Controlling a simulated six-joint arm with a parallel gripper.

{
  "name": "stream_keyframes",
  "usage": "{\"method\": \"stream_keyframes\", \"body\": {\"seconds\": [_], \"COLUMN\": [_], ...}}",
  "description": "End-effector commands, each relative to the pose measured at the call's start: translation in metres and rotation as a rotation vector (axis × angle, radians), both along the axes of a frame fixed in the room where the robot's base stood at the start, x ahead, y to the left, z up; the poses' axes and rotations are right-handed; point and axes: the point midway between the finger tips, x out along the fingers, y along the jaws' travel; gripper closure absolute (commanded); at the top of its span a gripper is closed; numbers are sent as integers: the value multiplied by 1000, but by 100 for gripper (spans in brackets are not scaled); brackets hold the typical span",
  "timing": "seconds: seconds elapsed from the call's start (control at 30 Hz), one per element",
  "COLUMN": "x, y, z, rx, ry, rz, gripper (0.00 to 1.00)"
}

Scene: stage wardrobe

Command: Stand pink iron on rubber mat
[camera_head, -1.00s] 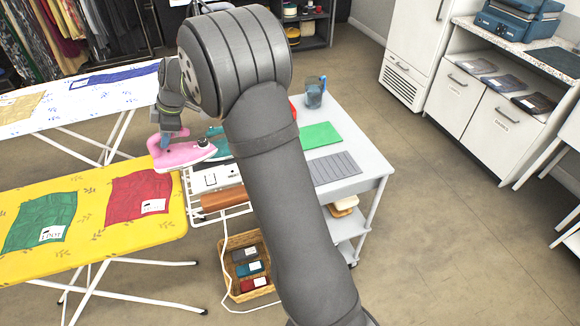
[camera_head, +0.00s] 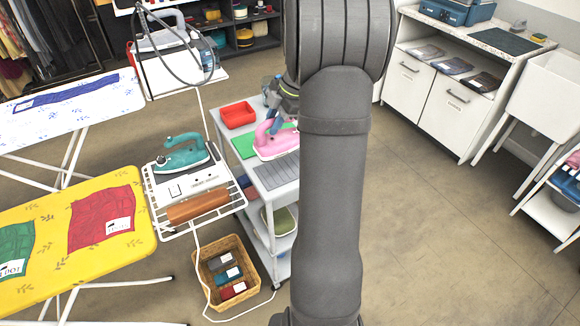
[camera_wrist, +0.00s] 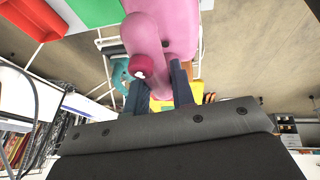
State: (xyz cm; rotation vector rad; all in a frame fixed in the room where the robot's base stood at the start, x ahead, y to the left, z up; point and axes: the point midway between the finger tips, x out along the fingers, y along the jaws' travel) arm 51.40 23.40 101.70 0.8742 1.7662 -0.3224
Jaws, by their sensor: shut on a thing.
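The pink iron (camera_head: 272,145) is held over the white trolley, roughly level with its soleplate down. My gripper (camera_head: 276,122) is shut on its handle. In the wrist view the pink iron (camera_wrist: 180,30) fills the top middle, and my gripper's two dark fingers (camera_wrist: 158,85) close around the handle. The grey ribbed rubber mat (camera_head: 279,173) lies on the trolley's near part, just below the iron in the head view. My arm hides its right side. I cannot tell how large the gap is between iron and trolley top.
A green mat (camera_head: 243,145) and a red tray (camera_head: 238,114) share the trolley top. A teal iron (camera_head: 185,155) stands on a white station (camera_head: 190,181) to the left, beside the yellow ironing board (camera_head: 90,255). A wicker basket (camera_head: 251,265) sits on the floor.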

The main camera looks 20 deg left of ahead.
Motion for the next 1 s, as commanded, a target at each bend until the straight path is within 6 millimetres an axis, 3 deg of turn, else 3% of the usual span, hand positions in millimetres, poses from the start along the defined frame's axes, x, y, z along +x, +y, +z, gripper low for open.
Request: {"method": "stream_keyframes", "body": {"seconds": [0.03, 0.2, 0.33, 0.47, 0.63, 1.0], "x": [4, 6, 4, 2, 4, 15], "y": [-22, -78, -107, -122, -109, -32], "z": [2, 5, 6, 6, -4, -50], "rx": [1, 2, 2, 1, 1, 2], "ry": [-2, -1, -2, -1, -1, -1], "rz": [-9, -8, -4, -2, 3, 3], "gripper": [100, 100, 100, 100, 100, 100]}}
